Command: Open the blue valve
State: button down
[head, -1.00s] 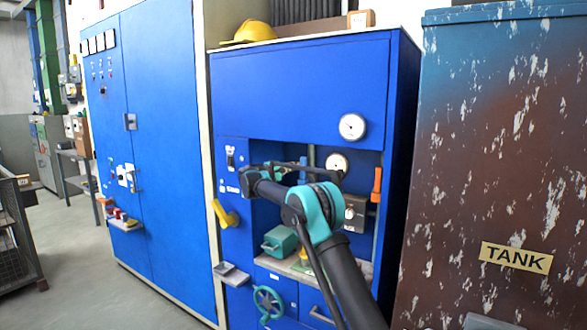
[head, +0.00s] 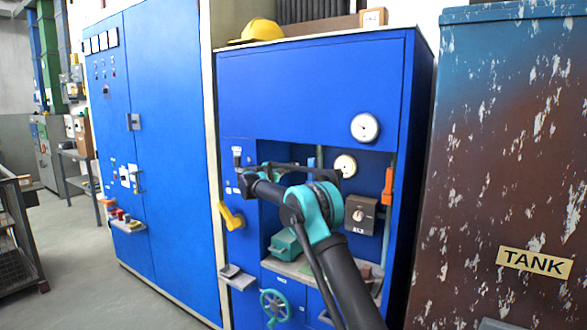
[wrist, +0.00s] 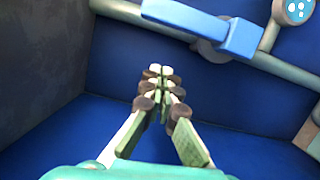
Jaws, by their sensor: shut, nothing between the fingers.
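The blue valve's lever handle (wrist: 200,27) is at the top of the wrist view, lying roughly along a grey pipe. Its round hub shows just below the handle. My gripper (wrist: 160,80) points into the blue recess with its fingers together and empty. In the picture the fingertips are below the handle and apart from it. In the head view a small light-blue piece (head: 311,163) on a vertical pipe looks like this valve. My arm partly covers the recess there, and my fingertips cannot be made out.
A yellow handle (head: 231,216) and a green handwheel (head: 275,305) are on the cabinet front. A green box (head: 287,245) sits on the recess shelf. A rusty tank (head: 500,180) stands close on the right.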

jog(key=v, duration=0.9)
jog(key=shift+s, duration=0.2)
jog(key=shift+r, duration=0.15)
jog(key=shift+d, duration=0.1)
jog(key=s+d+f+m+g+y, duration=0.1)
jog(key=s+d+f+g, duration=0.15)
jog(key=d, duration=0.45)
jog(key=s+d+f+m+g+y, duration=0.1)
jog(key=s+d+f, duration=0.15)
jog(key=d, duration=0.45)
jog(key=s+d+f+m+g+y, duration=0.1)
jog(key=s+d+f+g+y, duration=0.1)
jog(key=s+d+f, duration=0.45)
jog(key=s+d+f+m+g+y, duration=0.1)
jog(key=s+d+f+m, duration=0.15)
jog(key=s+d, duration=0.6)
jog(key=s+f+m+y, duration=0.1)
jog(key=s+f, duration=0.5)
jog(key=s, duration=0.6)
jog(key=s+f+m+g+y, duration=0.1)
jog(key=s+f+y, duration=0.3)
jog(key=s, duration=0.8)
jog(key=s+f+m+g+y, duration=0.1)
jog(key=s+f+m+y, duration=0.1)
jog(key=s+f, duration=0.7)
jog(key=s, duration=0.4)
jog(key=shift+y, duration=0.4)
jog(key=shift+f+m, duration=0.1)
jog(key=shift+m, duration=0.15)
